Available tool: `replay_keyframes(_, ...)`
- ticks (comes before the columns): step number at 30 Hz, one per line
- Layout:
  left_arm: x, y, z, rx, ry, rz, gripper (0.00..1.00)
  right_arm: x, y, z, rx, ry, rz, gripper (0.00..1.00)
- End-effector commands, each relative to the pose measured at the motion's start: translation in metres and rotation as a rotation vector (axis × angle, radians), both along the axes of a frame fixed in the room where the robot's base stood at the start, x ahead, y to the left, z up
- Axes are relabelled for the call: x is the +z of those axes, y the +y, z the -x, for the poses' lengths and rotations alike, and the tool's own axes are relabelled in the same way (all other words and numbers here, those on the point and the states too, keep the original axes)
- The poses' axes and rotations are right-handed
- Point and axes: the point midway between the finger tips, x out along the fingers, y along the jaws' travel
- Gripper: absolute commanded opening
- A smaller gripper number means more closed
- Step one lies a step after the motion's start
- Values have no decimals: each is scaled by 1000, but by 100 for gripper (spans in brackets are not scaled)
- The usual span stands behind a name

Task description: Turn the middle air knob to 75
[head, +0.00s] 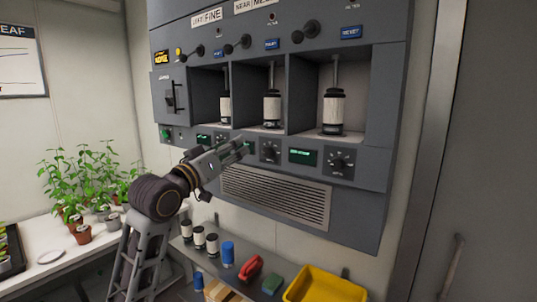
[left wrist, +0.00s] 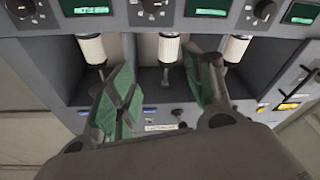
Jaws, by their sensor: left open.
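The grey control panel (head: 270,192) has three bays, with a dark round knob under each. The middle air knob (head: 269,150) shows just right of my left gripper (head: 243,149) in the head view. In the left wrist view, which is upside down, the middle knob (left wrist: 152,6) is at the top edge, partly cut off. My left gripper (left wrist: 165,88) is open and empty, its green-padded fingers spread apart, and touches no knob that I can see. The gripper covers part of the middle display in the head view; the green display (left wrist: 210,8) is too small to read. My right gripper is not in view.
The left knob (head: 222,140) and right knob (head: 339,160) flank the middle one. White canisters (head: 272,107) stand in the bays. Below are a vent grille (head: 275,195), a shelf with bottles and a yellow bin (head: 325,286). Potted plants (head: 83,233) stand at left.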

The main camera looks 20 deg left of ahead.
Motion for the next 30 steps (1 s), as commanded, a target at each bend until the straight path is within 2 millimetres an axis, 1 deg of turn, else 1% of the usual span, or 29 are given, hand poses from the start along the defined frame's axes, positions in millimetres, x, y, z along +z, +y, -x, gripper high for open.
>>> replay_keyframes(3,-4,-5,5,-19,35,23,52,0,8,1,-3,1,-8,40)
replay_keyframes(7,-14,-8,5,-35,91,52,52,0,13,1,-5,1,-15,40)
replay_keyframes(14,-34,-9,4,-48,206,123,52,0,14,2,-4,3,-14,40)
replay_keyframes(17,-40,-9,4,-48,244,157,52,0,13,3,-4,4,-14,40)
replay_keyframes(22,-41,-9,4,-51,255,196,52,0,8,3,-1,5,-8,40)
replay_keyframes(30,-40,-9,4,-51,255,197,52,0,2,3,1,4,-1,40)
